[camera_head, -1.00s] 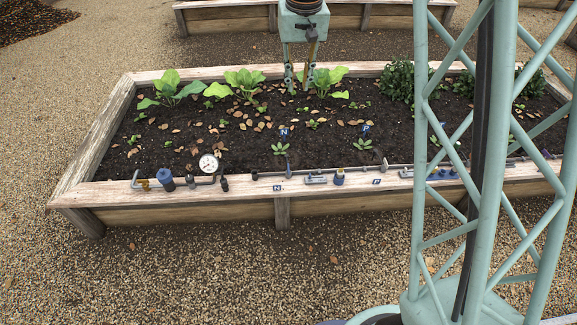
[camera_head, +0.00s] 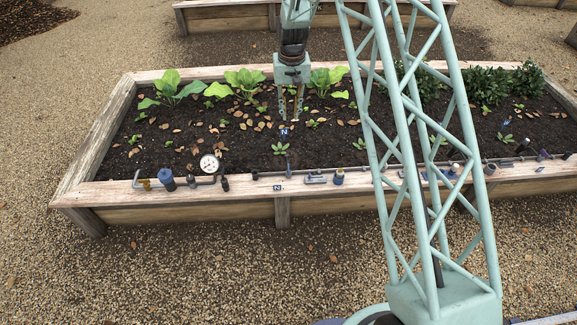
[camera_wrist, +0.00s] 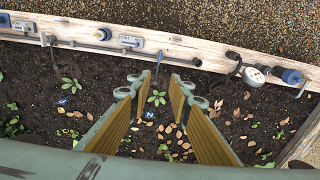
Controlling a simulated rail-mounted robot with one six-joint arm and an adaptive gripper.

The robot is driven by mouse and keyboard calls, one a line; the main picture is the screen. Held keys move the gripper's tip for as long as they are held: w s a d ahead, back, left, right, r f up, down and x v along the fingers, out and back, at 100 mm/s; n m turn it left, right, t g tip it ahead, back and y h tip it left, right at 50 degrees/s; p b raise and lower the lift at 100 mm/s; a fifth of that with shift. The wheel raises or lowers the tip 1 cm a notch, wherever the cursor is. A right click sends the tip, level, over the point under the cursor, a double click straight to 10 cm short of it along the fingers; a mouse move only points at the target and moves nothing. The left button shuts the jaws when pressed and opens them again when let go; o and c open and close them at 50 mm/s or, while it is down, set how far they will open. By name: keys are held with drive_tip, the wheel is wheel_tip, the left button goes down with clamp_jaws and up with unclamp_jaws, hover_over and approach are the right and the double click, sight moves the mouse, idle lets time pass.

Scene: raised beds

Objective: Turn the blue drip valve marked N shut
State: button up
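The drip valve by the N mark (camera_head: 289,170) is on the grey pipe along the near side of the bed. Its thin blue-grey handle points in over the soil, and it also shows in the wrist view (camera_wrist: 158,62). A blue N tag (camera_head: 284,133) stands in the soil behind it, and an N label (camera_head: 277,188) is on the bed's front board. My gripper (camera_head: 290,119) is open and empty above the soil, beyond the valve. In the wrist view its spread fingers (camera_wrist: 157,86) point towards the valve, with the handle between their tips, apart from both.
A white-faced gauge (camera_head: 209,163) and a blue cylinder (camera_head: 166,179) are on the pipe to the left. A grey flat fitting (camera_head: 316,178) and a blue-capped fitting (camera_head: 339,177) are close on the right. Leafy plants (camera_head: 243,82) grow behind. My lattice arm hides part of the pipe.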

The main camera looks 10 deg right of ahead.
drive_tip(key=w+f+p, duration=0.1)
drive_tip(key=w+f, duration=0.2)
drive_tip(key=f, duration=1.9)
drive_tip(key=shift+g, duration=0.4)
drive_tip(key=shift+f, duration=0.15)
drive_tip(key=shift+f+b, duration=0.65)
drive_tip(key=shift+f, duration=6.05)
drive_tip(key=shift+c, duration=0.5)
clamp_jaws()
